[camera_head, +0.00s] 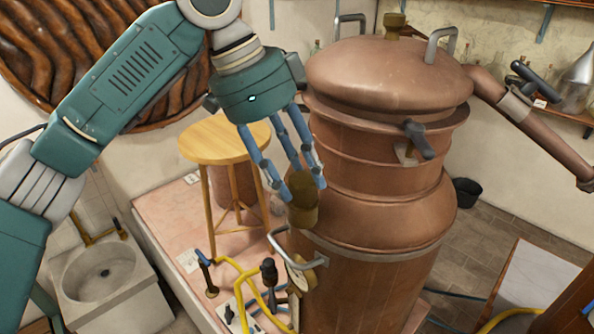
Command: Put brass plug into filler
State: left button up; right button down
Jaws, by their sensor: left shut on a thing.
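My left gripper (296,188) points down with its blue fingers shut on a dark brass plug (303,213). The plug hangs in front of the left side of a large copper still (385,205). I cannot tell whether the plug touches the still's wall. A short brass fitting (393,27) stands on top of the still's domed lid (385,75); it may be the filler, but no opening shows. The gripper is well below and to the left of this fitting. My right gripper is not in view.
Metal handles (440,45) rise from the lid, and a dark lever (418,140) sticks out from the neck. A copper pipe (535,125) runs right. A round wooden stool (225,140) stands behind my gripper. Yellow hoses and valves (268,270) are below, a stone basin (105,275) left.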

aim_at(297, 180)
pick_arm(q)
jog(key=shift+f, duration=0.2)
dwell(0.3)
jog(key=o, duration=1.3)
jog(key=shift+r, duration=0.15)
jog(key=shift+r, duration=3.35)
